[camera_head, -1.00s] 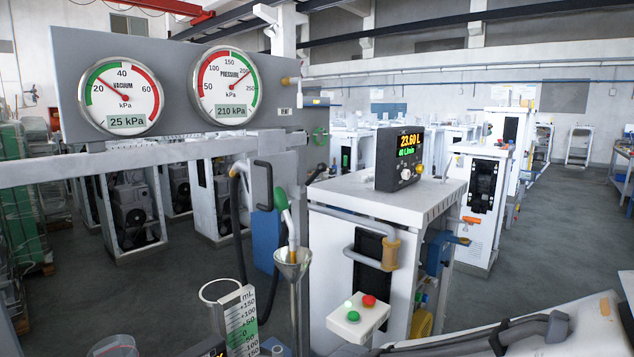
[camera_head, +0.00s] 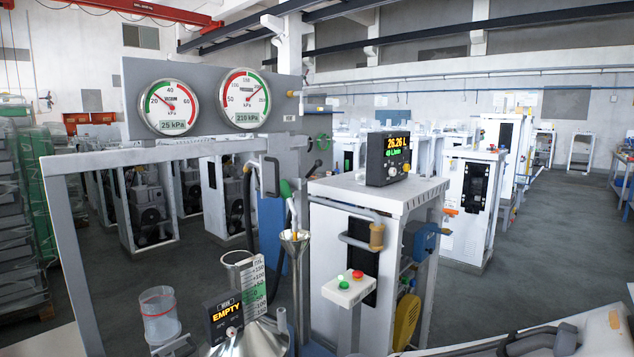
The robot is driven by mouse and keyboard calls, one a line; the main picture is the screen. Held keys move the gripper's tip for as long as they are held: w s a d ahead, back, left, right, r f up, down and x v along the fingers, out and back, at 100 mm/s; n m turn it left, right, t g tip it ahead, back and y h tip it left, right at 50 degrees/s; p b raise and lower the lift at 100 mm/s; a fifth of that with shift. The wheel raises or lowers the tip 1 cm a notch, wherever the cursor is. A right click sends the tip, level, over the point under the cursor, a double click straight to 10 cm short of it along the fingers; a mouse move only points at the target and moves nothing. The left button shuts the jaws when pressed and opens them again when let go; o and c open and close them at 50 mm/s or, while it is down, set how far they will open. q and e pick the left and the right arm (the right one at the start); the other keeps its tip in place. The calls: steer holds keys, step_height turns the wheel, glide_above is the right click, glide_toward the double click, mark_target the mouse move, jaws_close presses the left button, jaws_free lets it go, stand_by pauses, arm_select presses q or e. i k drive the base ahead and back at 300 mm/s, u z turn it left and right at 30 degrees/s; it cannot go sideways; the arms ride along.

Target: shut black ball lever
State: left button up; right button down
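A small dark lever (camera_head: 312,170) shows beside the lower right of the gauge panel, behind the white cabinet. It looks like the black ball lever, but it is too small for me to tell its ball end or its exact angle. A green nozzle (camera_head: 286,189) hangs above a metal funnel (camera_head: 295,240) in front of it. A white arm part of mine with a dark cable crosses the lower right corner, far from the lever. Neither gripper's fingertips can be made out.
The white cabinet (camera_head: 330,270) bears a meter (camera_head: 388,158) reading 26.26 L. A button box (camera_head: 350,289) stands before it. A panel (camera_head: 205,75) carries two gauges. A display (camera_head: 224,314) reads EMPTY near a clear beaker (camera_head: 160,315). Open floor lies to the right.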

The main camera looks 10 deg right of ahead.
mark_target(318, 164)
steer(key=z, duration=0.45)
steer(key=i, duration=1.05)
steer(key=u, duration=0.25)
